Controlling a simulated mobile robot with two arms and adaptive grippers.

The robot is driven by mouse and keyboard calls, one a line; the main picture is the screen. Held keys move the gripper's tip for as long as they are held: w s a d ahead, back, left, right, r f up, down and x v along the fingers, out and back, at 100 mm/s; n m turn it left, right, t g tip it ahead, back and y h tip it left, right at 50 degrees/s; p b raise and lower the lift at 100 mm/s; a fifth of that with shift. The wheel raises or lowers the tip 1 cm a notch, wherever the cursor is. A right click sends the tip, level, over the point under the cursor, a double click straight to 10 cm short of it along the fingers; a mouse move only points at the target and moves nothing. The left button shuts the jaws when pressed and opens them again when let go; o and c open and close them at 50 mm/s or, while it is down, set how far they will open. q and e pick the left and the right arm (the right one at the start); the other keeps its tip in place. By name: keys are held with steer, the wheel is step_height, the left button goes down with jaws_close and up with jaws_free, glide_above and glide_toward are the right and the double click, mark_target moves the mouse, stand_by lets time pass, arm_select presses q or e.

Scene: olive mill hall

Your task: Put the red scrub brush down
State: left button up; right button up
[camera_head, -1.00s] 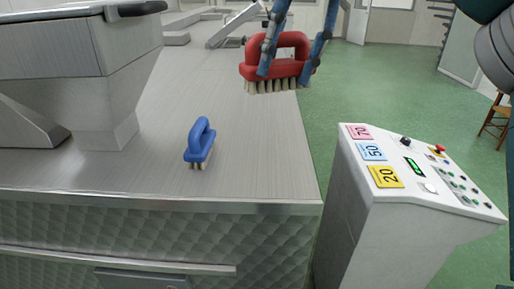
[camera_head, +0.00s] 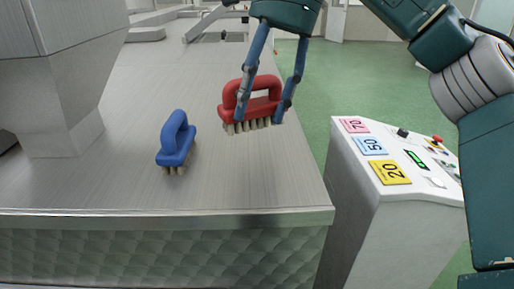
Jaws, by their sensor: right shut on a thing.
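The red scrub brush (camera_head: 258,103) is upright with its pale bristles down, over the right part of the steel worktop (camera_head: 232,175). My right gripper (camera_head: 264,112) comes down from above and is shut on the red scrub brush, one blue finger at each end. I cannot tell whether the bristles touch the worktop. My left gripper is not in view.
A blue brush (camera_head: 177,141) stands on the worktop to the left of the red one. A large metal hopper (camera_head: 70,75) stands at the left. A control console (camera_head: 375,190) with coloured number labels stands beyond the right edge. The worktop's front right is clear.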

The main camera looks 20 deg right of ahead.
mark_target(260, 127)
step_height(260, 127, down, 4)
steer(key=shift+d+r, duration=0.1)
step_height(260, 127, down, 2)
steer(key=shift+f+p, duration=0.15)
steer(key=shift+p, duration=0.25)
steer(key=shift+f, duration=0.25)
steer(key=shift+w+f, duration=0.1)
steer(key=shift+w, duration=0.05)
steer(key=shift+f, duration=0.1)
steer(key=o, duration=1.1)
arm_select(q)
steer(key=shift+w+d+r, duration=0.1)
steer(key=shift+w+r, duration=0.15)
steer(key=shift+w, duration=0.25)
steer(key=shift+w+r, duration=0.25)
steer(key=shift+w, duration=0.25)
arm_select(e)
steer(key=shift+o, duration=1.2)
